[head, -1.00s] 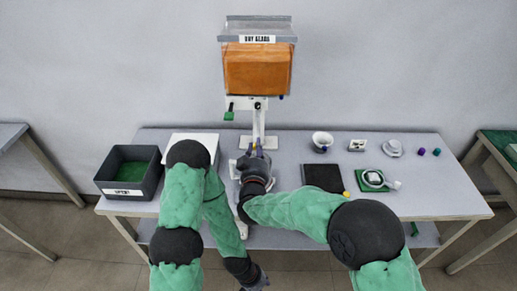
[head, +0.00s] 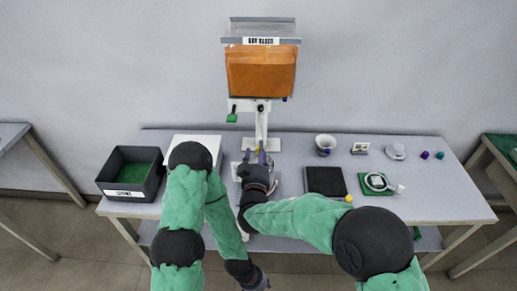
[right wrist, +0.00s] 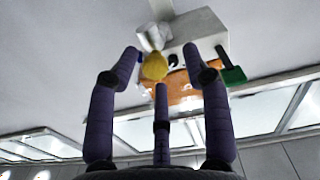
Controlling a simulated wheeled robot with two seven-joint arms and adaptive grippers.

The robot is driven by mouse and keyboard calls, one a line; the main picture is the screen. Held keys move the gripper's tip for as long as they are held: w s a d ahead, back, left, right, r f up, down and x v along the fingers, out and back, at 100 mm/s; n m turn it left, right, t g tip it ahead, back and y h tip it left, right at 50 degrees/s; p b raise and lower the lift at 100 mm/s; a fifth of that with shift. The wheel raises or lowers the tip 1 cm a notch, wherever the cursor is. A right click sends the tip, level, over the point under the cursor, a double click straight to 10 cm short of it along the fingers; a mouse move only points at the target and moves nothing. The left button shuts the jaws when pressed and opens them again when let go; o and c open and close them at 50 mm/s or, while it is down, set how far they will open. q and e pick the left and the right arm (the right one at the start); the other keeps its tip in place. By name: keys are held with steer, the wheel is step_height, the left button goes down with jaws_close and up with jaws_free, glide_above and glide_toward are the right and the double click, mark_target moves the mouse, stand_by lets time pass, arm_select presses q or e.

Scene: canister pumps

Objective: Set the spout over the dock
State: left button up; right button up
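A dispenser with an orange hopper (head: 261,70) stands on a white post at the back of the table. In the right wrist view its white block (right wrist: 195,32) shows from below with a yellow tip (right wrist: 155,66). I cannot tell for sure which part is the spout or the dock. My right gripper (head: 262,156) is below the hopper, at the post's foot. Its fingers (right wrist: 172,55) are spread, with no object visibly gripped; the yellow tip appears beyond them. My left gripper (head: 262,284) hangs in front of the table edge; its fingers are too small to read.
A black bin with a green floor (head: 112,172) stands at the table's left, beside a white panel (head: 205,139).

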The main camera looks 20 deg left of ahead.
steer(key=v, duration=0.9)
steer(key=shift+s+d, duration=0.25)
steer(key=shift+s, duration=0.1)
steer(key=shift+r, duration=0.1)
